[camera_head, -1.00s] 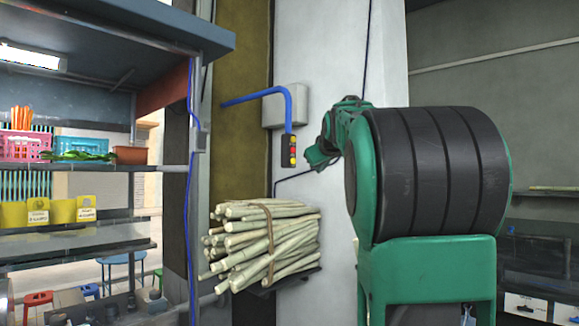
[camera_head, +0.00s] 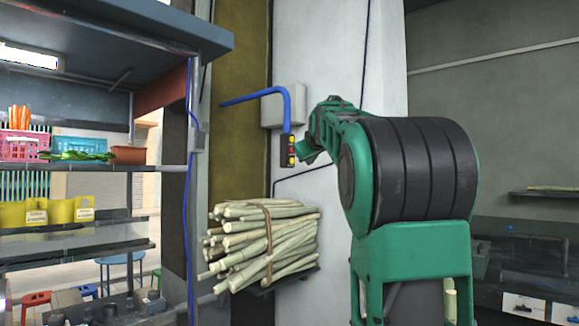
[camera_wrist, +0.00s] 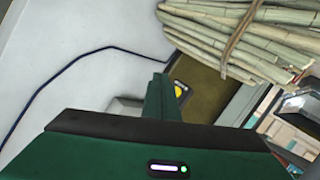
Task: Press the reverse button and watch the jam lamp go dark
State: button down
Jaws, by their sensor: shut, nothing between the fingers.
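A small dark button box (camera_head: 284,152) hangs at the end of a bent blue pipe in the head view, with small red and yellow round parts on its face. Which part is the reverse button or the jam lamp is too small to tell. My gripper (camera_head: 303,155) is just right of the box, close to its lower part; whether it touches cannot be told. In the wrist view, my shut fingers (camera_wrist: 163,97) stand beside a yellow round part (camera_wrist: 178,91) on a dark face, and partly hide the box.
A tied bundle of cane (camera_head: 262,240) sits on a wall shelf below the box. The blue pipe (camera_head: 255,95) comes in from the left past a grey wall box (camera_head: 270,112). A stall with baskets (camera_head: 20,146) is at left. A thin dark cable runs along the white wall.

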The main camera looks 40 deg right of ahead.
jog(key=shift+w+a, duration=0.2)
jog(key=shift+w, duration=2.1)
jog(key=shift+w, duration=0.7)
dwell(1.2)
jog(key=shift+s, duration=0.95)
jog(key=shift+s+d, duration=0.15)
jog(key=shift+s, duration=1.05)
jog(key=shift+s+d, duration=0.1)
jog(key=shift+s, duration=1.1)
